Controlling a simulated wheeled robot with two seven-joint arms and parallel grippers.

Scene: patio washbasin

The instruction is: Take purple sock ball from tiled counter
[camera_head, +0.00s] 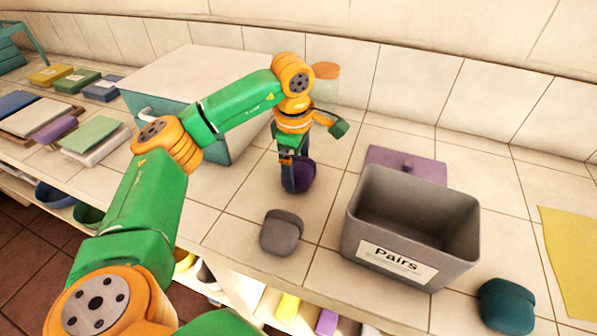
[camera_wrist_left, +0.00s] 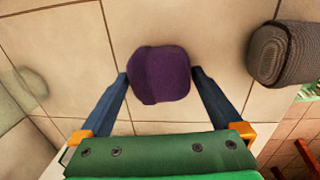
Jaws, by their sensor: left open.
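The purple sock ball (camera_head: 305,172) rests on the tiled counter (camera_head: 235,210), partly hidden behind my left gripper (camera_head: 290,176) in the head view. In the left wrist view the purple sock ball (camera_wrist_left: 160,75) lies between the two fingertips of my left gripper (camera_wrist_left: 160,84). The fingers are open, one on each side of it, with small gaps showing. I cannot tell how high the fingertips are above the tiles. My right gripper is not in view.
A grey sock ball (camera_head: 282,232) sits just in front. A grey bin (camera_head: 365,230) labelled "Pairs" stands to the right, with a purple lid (camera_head: 425,168) behind it. A teal sock ball (camera_head: 507,306) is at the front right. A large white-topped box (camera_head: 190,75) and a cork-topped jar (camera_head: 326,72) stand behind.

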